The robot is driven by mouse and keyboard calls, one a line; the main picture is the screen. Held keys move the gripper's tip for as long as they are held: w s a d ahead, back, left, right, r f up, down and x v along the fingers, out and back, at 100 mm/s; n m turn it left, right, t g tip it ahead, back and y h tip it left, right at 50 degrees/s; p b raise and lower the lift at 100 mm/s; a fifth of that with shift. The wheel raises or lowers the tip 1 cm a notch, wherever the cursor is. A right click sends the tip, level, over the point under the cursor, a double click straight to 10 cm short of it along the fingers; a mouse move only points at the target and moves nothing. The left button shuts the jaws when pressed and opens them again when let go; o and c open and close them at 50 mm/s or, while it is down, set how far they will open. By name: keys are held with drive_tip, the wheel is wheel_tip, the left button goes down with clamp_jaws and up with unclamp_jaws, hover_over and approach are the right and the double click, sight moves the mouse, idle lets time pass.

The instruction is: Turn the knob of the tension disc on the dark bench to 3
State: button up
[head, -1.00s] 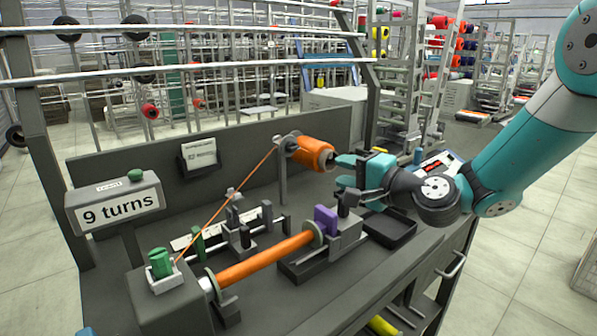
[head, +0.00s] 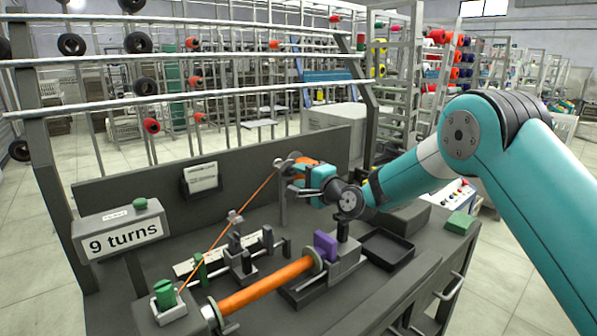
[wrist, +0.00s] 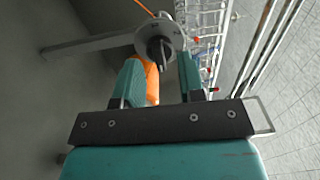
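The tension disc (head: 282,164) is a grey round plate on a post at the back of the dark bench (head: 250,318). An orange thread runs from it down to the left. In the wrist view the disc (wrist: 143,37) faces me, with a small dark knob (wrist: 158,52) at its centre. My gripper (head: 293,180) is beside the disc, its fingers pointing at it. In the wrist view the fingers (wrist: 160,58) are apart, one on each side of the knob, with a gap to it. I cannot read any scale on the disc.
An orange spool (head: 307,159) is close by the disc, partly behind my gripper. A "9 turns" display (head: 124,239) stands at the left. The winding shaft (head: 265,285) with orange thread, a purple block (head: 326,245) and a black tray (head: 388,250) are in front.

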drive_tip(key=shift+x, duration=0.8)
clamp_jaws()
drive_tip(key=shift+f+n+b, duration=0.1)
drive_tip(key=shift+n+b, duration=0.3)
drive_tip(key=shift+b, duration=0.05)
drive_tip(key=n+b, duration=1)
drive_tip(key=n, duration=0.1)
drive_tip(key=shift+b, duration=0.4)
